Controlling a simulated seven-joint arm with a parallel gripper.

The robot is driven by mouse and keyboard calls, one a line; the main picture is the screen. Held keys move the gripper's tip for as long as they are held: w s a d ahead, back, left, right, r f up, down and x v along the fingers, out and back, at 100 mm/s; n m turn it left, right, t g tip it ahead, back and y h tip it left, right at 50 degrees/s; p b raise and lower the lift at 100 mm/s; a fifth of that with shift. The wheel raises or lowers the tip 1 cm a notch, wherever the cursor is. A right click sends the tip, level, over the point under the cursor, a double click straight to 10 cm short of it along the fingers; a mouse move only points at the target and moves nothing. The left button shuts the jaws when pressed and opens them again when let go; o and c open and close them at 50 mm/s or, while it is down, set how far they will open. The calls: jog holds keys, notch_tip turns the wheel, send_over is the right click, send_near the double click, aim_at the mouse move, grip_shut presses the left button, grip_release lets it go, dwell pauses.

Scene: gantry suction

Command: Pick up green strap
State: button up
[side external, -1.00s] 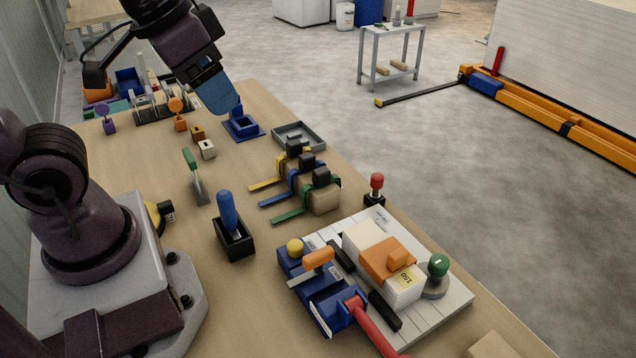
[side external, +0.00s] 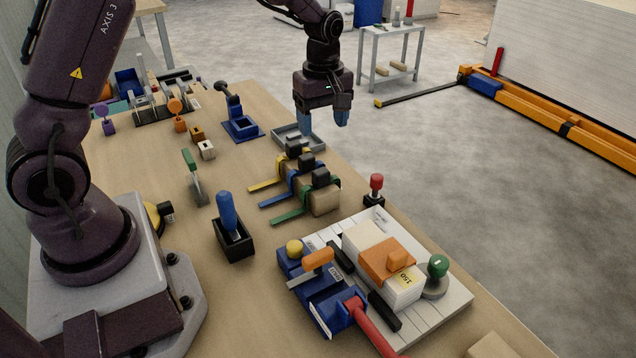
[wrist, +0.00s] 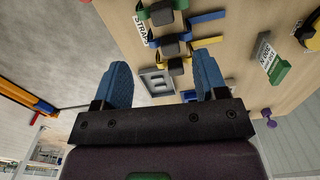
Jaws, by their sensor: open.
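The green strap (side external: 289,215) lies in the side view at the near end of a row of three straps, draped over a wooden block with a dark buckle (side external: 320,178) on top. In the wrist view the green strap (wrist: 193,17) shows near the top edge with its dark buckle. The blue strap (side external: 277,199) and yellow strap (side external: 266,185) lie beside it, farther back. My gripper (side external: 323,118) has blue fingers pointing down, above the grey tray behind the straps. It is open, with its fingers (wrist: 164,85) wide apart and nothing between them.
The grey tray (side external: 283,135) sits behind the straps near the table edge. A red-knobbed post (side external: 376,187) stands to the right of the green strap. A blue-handled tool in a black holder (side external: 235,240) stands to its left. A blue clamp station (side external: 330,302) lies nearer the camera.

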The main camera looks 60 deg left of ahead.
aim_at(321, 171)
jog(key=shift+n, duration=0.5)
jog(key=f, duration=1.3)
jog(key=shift+s, duration=0.2)
jog(key=c, duration=1)
